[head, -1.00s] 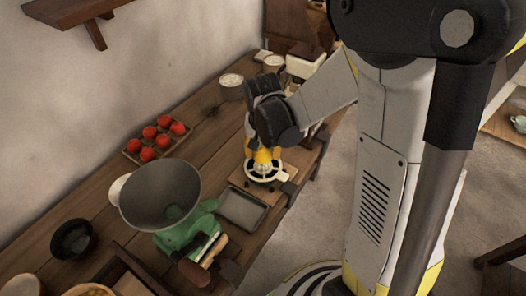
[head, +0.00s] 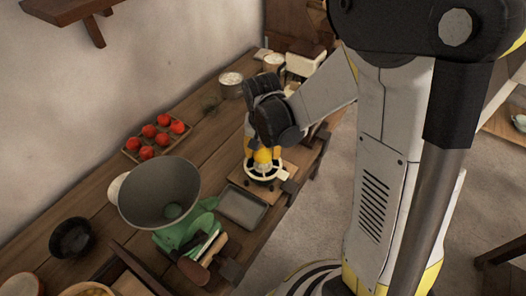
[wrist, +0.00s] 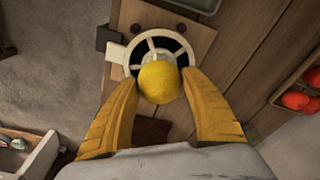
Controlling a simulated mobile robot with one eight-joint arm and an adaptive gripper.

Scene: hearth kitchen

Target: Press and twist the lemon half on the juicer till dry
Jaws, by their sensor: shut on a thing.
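The lemon half (wrist: 159,83) shows as a round yellow dome in the wrist view. My gripper (wrist: 160,92) has its two yellow fingers closed on either side of it. The juicer (wrist: 140,45) is a pale ring with spokes, set on a wooden board, and lies beyond and partly under the lemon. In the head view my gripper (head: 262,155) points down over the juicer (head: 264,172); the lemon there is hard to tell from the yellow fingers. The cut face and the juicer's cone are hidden, so contact between them cannot be seen.
A grey tray (head: 242,205) lies next to the juicer's board. A green machine with a big grey bowl (head: 160,192) stands nearer. A tray of red tomatoes (head: 157,137) is toward the wall. Tins (head: 231,85) stand at the far end.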

